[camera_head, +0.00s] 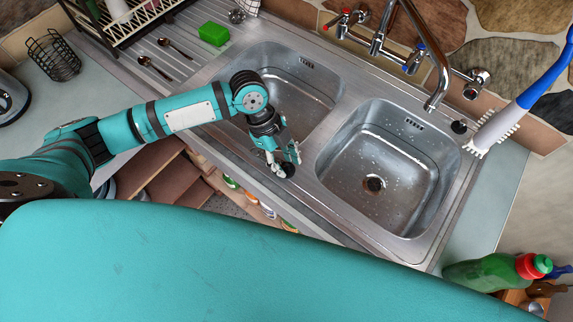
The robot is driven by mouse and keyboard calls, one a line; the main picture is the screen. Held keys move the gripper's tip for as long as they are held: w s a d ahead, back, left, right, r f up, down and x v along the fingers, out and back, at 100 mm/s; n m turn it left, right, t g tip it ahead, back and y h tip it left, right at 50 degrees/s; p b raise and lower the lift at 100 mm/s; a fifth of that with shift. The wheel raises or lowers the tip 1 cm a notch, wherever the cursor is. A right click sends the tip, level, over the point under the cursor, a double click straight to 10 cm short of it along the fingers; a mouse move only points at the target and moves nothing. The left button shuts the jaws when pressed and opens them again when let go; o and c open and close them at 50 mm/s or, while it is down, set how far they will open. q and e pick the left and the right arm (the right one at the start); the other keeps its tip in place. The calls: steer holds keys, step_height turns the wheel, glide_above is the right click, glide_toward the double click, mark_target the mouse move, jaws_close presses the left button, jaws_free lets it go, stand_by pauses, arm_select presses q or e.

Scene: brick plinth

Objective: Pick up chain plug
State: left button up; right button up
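A small black round thing (289,170), which looks like the chain plug, is at the front rim of the steel sink, below the two bowls' divider. My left gripper (283,164) points down at it, with its fingertips right beside it. The fingers stand apart, but I cannot tell whether they grip the black thing. No chain can be made out there. Another dark round piece (459,127) sits on the rim at the back right of the right bowl. My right gripper is not in view.
The left bowl (300,88) and wet right bowl (368,205) lie beyond the gripper, with taps (375,42) behind. A green sponge (213,34) and two spoons (160,58) are on the drainer. A brush (522,95) and green bottle (490,272) are at the right.

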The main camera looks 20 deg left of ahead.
arm_select(q)
steer(key=shift+f, duration=0.1)
jaws_close()
stand_by(0.4)
